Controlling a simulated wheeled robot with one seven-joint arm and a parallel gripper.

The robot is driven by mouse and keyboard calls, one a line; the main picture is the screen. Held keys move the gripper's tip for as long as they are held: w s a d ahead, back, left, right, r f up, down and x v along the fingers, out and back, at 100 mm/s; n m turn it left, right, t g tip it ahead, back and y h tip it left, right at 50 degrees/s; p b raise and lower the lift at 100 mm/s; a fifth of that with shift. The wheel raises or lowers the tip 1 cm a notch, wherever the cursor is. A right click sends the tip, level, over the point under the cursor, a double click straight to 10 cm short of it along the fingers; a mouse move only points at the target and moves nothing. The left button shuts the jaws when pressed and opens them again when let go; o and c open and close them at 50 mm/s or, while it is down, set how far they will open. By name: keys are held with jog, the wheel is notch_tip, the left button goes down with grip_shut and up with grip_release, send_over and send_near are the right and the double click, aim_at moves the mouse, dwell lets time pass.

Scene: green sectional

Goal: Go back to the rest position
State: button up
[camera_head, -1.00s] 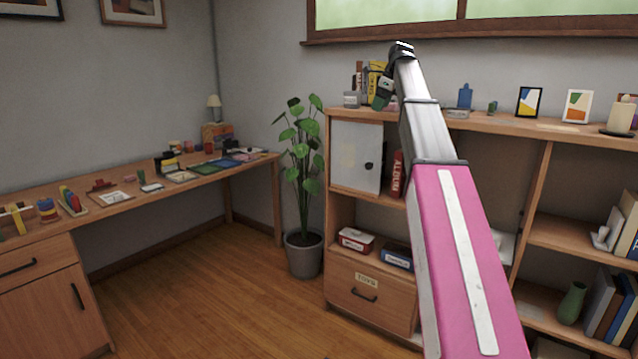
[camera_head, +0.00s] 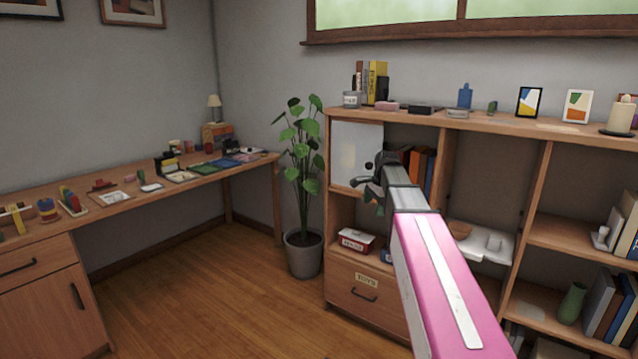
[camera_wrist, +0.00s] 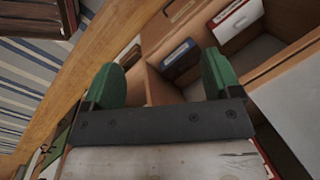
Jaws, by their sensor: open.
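My gripper (camera_wrist: 162,85) shows in the wrist view with its two green fingers wide apart and nothing between them. In the head view my gripper (camera_head: 375,196) is at the end of my pink and silver arm, in front of the wooden shelf unit (camera_head: 398,118). It appears near the white cabinet door (camera_head: 350,153) and hides part of the shelf behind it.
A red and white box (camera_head: 356,240) sits in the lower cubby above the toys drawer (camera_head: 365,295). Books and picture frames (camera_head: 529,101) stand on the shelves. A potted plant (camera_head: 303,255) is left of the unit. The wooden floor (camera_head: 200,290) to the left is clear.

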jog(key=s+a+f+n+g+h, duration=0.1)
jog(key=s+f+n+h, duration=0.1)
jog(key=s+f+n, duration=1.1)
jog(key=s+f, duration=1.2)
jog(key=f, duration=0.2)
jog(key=shift+s, duration=0.35)
jog(key=shift+o, duration=0.5)
